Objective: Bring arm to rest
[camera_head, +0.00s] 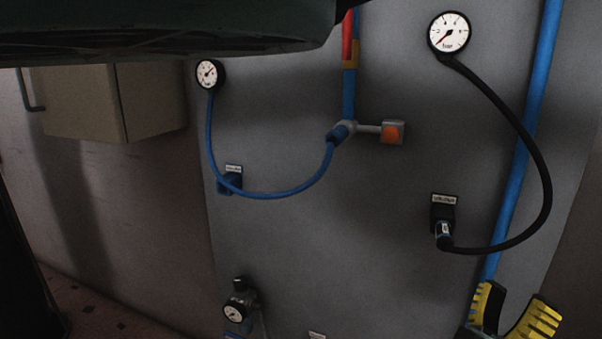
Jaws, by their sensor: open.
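My gripper (516,298) shows at the bottom right. Its two yellow and black ribbed fingers point upward and are spread apart. No object shows between them. The lower part of the gripper is cut off by the bottom edge. The fingers are in front of the lower end of a blue pipe (521,150); I cannot tell whether they touch it. Most of my arm is out of view.
A grey panel (290,240) carries a left gauge (207,74), a right gauge (449,33), a blue hose (270,194), a black hose (535,150) and a valve with an orange button (392,132). A beige cabinet (85,100) hangs left. A dark bulky shape (160,28) overhangs the top.

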